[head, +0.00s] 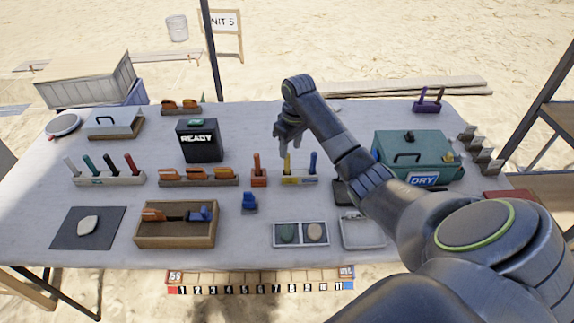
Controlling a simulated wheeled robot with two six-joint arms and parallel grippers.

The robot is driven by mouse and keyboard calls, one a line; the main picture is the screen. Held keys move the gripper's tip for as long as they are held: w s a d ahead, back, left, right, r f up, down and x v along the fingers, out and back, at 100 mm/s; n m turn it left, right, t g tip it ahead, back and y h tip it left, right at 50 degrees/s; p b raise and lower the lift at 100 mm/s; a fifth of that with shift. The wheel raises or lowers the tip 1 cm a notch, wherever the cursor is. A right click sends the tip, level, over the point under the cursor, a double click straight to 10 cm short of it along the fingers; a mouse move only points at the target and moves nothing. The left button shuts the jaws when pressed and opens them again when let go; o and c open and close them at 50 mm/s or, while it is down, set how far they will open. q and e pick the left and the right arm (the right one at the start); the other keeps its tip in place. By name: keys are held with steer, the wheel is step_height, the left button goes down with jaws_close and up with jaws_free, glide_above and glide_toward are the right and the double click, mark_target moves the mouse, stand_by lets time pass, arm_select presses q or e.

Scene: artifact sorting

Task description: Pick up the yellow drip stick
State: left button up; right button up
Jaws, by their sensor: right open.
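The fingers look empty and partly cover the area behind the stick's top. I cannot tell whether they touch it. My left gripper is not in view.
An orange block with an upright stick (259,172) stands close left of the holder. A black READY box (199,141) is farther left, and a green DRY case (416,157) is to the right. A two-part tray (301,243) lies in front. Bare table (240,120) shows behind.

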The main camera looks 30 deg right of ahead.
mark_target(286, 165)
steer(key=f, duration=0.5)
steer(key=w+f, duration=0.1)
steer(key=f, duration=0.2)
steer(key=shift+w+a+f, duration=0.1)
steer(key=shift+a+f, duration=0.15)
steer(key=shift+a, duration=0.05)
jaws_close()
